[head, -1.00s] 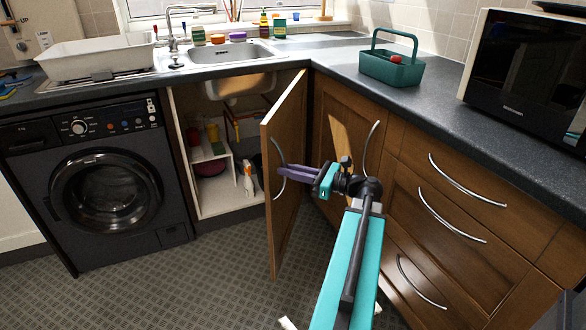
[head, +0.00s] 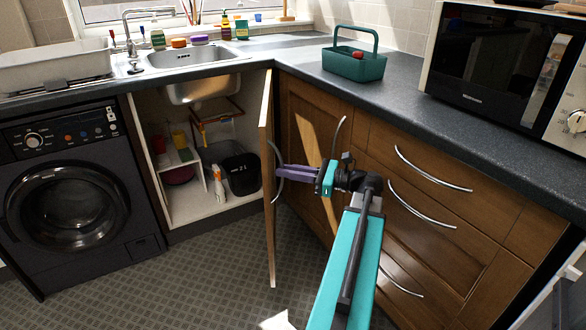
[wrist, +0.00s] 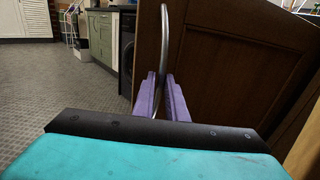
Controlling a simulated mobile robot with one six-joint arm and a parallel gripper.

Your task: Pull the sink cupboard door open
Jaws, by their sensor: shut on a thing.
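The sink cupboard door (head: 267,190) stands well open and shows nearly edge-on in the head view. Its curved metal handle (head: 277,172) is on the door's right-hand face. My gripper (head: 281,172) reaches the handle from the right. In the wrist view the purple fingers (wrist: 164,100) are shut on the upright handle (wrist: 163,50), one on each side. The door's brown panel (wrist: 235,70) fills the right of that view. The open cupboard (head: 190,205) shows a white shelf, a spray bottle (head: 219,190) and a black bin (head: 241,173).
A washing machine (head: 65,200) stands left of the cupboard. Wooden drawers (head: 420,215) with bar handles are close to my arm on the right. The worktop holds a green caddy (head: 353,65) and a microwave (head: 500,60). Patterned floor (head: 170,280) is clear in front.

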